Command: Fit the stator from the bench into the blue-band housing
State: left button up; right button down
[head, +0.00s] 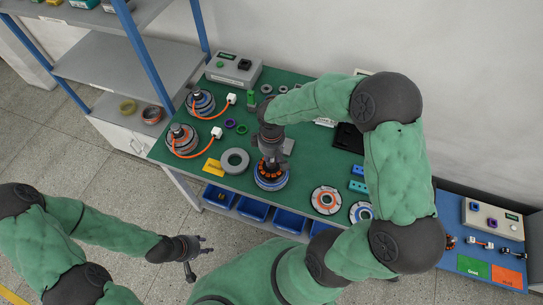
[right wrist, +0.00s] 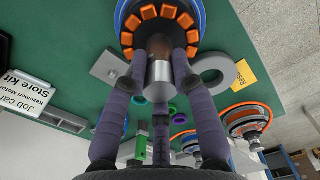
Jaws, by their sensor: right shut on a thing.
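The stator (head: 272,166), a ring of orange coils with a metal shaft, is upright at the front middle of the green bench. My right gripper (head: 270,147) is above it, its fingers shut around the shaft, as the right wrist view shows (right wrist: 160,68). The blue-band housing (head: 270,184) is directly below the stator, and its blue rim (right wrist: 205,18) shows around the coils in the right wrist view. How deep the stator sits in it, I cannot tell. My left gripper (head: 203,247) is open and empty, off the bench's front edge.
A grey ring (head: 235,161) and a yellow label (head: 212,167) lie left of the housing. Two wired motors (head: 182,139) stand further left. Blue bins (head: 254,208) hang below the bench's front.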

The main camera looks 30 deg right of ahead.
jog(key=shift+f, duration=0.15)
jog(key=shift+f+b, duration=0.8)
jog(key=shift+f, duration=0.05)
jog(key=shift+f, duration=0.15)
jog(key=shift+f+b, duration=0.55)
jog(key=shift+b, duration=0.05)
jog(key=shift+f, duration=0.1)
jog(key=shift+f+b, duration=0.45)
jog(key=shift+f, duration=0.15)
dwell(1.0)
jog(key=c, duration=0.9)
grip_release()
jog(key=shift+c, duration=0.2)
